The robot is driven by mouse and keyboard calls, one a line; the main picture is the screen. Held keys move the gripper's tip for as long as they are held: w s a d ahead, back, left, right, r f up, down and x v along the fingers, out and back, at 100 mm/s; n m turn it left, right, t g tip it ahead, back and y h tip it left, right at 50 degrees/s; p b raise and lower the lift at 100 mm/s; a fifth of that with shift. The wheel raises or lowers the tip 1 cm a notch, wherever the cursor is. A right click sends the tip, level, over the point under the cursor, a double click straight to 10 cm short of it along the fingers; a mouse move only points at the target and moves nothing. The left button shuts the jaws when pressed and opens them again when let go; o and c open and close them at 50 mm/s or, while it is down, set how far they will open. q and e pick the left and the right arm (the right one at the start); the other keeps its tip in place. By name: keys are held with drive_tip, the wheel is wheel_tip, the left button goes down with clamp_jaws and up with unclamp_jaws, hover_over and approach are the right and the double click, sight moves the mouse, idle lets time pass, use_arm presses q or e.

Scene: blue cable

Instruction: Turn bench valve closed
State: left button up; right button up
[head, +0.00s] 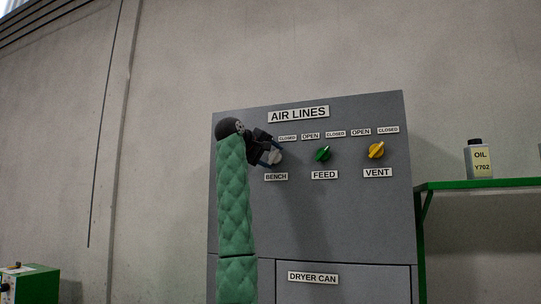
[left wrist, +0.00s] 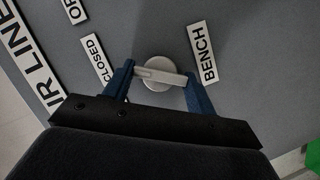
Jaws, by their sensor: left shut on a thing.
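The bench valve is a light grey round knob with a bar handle (left wrist: 160,73), on the grey panel above the BENCH label (head: 276,177). In the head view the knob (head: 277,158) is partly hidden by my left gripper (head: 270,155). In the left wrist view my left gripper (left wrist: 160,82) is shut on the bar, with one blue finger at each end. The bar runs roughly between the CLOSED label (left wrist: 97,58) side and the BENCH label (left wrist: 203,52), slightly tilted. My right gripper is not in view.
A green FEED knob (head: 323,154) and a yellow VENT knob (head: 376,151) sit to the right on the panel (head: 350,215). A green shelf (head: 480,185) at the right bears an oil can (head: 479,160). A green box (head: 25,285) stands low at the left.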

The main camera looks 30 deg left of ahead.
use_arm(q)
drive_tip(key=shift+w+f+m+g+y, duration=0.1)
drive_tip(key=shift+m+g+y, duration=0.2)
drive_tip(key=shift+m, duration=0.4)
drive_tip(key=shift+d+m, duration=0.1)
drive_tip(key=shift+m, duration=0.2)
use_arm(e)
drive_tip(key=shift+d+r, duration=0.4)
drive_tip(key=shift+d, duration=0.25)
use_arm(q)
drive_tip(key=shift+p, duration=0.3)
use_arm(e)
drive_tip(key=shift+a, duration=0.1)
use_arm(q)
drive_tip(key=o, duration=1)
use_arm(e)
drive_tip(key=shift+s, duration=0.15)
